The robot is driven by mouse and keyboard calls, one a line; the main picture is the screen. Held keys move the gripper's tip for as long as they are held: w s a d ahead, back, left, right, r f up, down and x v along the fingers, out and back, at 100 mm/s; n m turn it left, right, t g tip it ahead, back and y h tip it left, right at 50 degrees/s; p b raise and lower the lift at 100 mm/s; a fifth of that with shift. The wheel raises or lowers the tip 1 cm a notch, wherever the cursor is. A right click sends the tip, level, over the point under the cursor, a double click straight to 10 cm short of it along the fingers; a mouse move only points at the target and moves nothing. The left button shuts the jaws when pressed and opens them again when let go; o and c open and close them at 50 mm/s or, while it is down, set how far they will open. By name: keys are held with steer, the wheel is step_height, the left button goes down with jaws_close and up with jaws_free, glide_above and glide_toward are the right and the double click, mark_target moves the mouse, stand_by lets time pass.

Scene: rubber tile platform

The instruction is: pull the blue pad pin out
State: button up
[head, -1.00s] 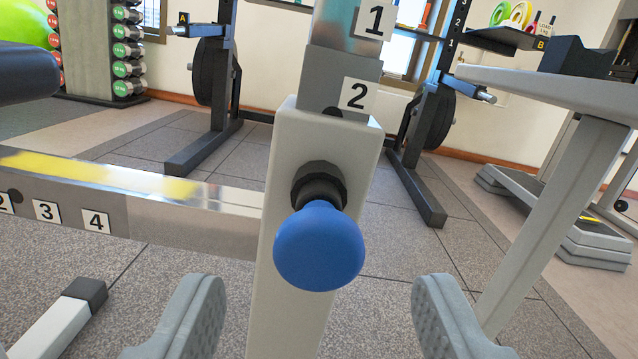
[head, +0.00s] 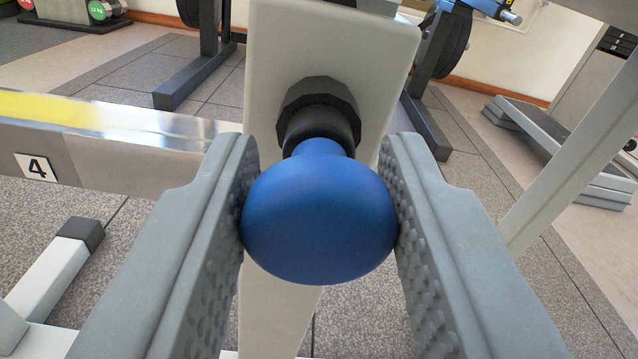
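The blue pad pin (head: 319,215) is a round blue knob on a black collar (head: 319,120). The collar sits on the face of a light grey upright post (head: 375,55). My gripper (head: 320,190) has one textured grey finger on each side of the knob. Both fingers appear to touch its left and right sides, so the gripper looks shut on it. The knob still sits close against the collar. The pin's shaft inside the post is hidden.
A shiny metal bar (head: 190,127) with a number 4 label meets the post from the left. A grey slanted leg (head: 575,150) stands at the right. A grey step platform (head: 560,150) lies on the floor behind it.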

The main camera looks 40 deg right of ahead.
jaws_close()
steer(key=shift+v, duration=1.05)
steer(key=o, duration=1.1)
jaws_free()
steer(key=shift+s+a, duration=0.1)
steer(key=shift+c, duration=0.2)
steer(key=v, duration=1.7)
steer(key=shift+s, duration=0.25)
